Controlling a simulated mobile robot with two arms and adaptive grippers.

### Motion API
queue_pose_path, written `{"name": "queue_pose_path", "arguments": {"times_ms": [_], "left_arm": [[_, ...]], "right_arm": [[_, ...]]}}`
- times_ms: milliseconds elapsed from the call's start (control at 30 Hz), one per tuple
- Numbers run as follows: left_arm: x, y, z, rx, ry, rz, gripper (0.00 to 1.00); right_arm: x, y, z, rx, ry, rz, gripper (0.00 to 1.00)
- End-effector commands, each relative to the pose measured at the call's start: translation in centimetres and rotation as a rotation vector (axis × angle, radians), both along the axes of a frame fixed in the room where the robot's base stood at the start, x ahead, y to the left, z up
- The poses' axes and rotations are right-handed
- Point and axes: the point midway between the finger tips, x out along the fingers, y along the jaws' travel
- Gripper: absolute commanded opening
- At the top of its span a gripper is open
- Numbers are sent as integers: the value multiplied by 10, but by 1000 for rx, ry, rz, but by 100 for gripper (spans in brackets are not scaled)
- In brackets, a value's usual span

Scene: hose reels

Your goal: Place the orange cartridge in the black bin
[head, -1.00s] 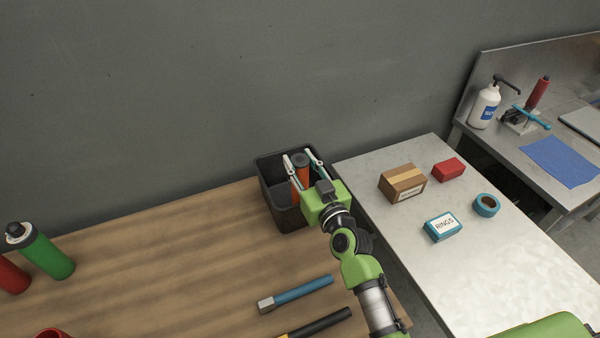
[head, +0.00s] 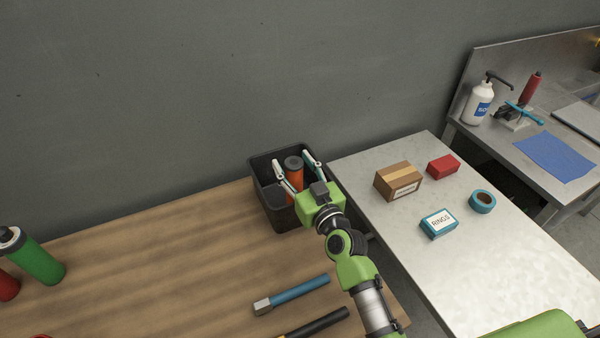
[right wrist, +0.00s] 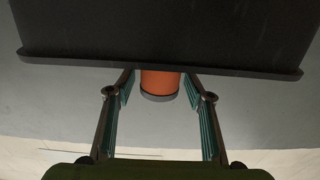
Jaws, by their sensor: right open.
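The orange cartridge (head: 294,178) with a dark grey end stands in the black bin (head: 284,214) at the back right corner of the wooden table. My right gripper (head: 293,160) reaches into the bin from the front. Its fingers are spread, one on each side of the cartridge, with a visible gap. In the right wrist view the cartridge (right wrist: 159,83) shows between the open fingers (right wrist: 159,97), partly hidden by a dark panel that looks like the bin wall (right wrist: 165,30). The cartridge's lower part is hidden in the head view. My left gripper is out of view.
A blue-handled tool (head: 300,292) and a black-handled tool (head: 318,324) lie at the table's front. A green bottle (head: 38,258) is at the left. A grey table (head: 480,270) to the right holds a cardboard box (head: 398,181), a red box (head: 443,166), a rings box (head: 438,223) and blue tape (head: 482,202).

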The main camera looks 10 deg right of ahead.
Motion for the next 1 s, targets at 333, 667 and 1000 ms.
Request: {"name": "queue_pose_path", "arguments": {"times_ms": [333,667,1000], "left_arm": [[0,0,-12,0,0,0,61],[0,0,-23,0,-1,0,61],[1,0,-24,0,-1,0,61]], "right_arm": [[-57,-11,-2,-1,2,0,48],[-109,-21,-1,0,1,0,48],[-118,-23,1,1,-1,0,48]]}}
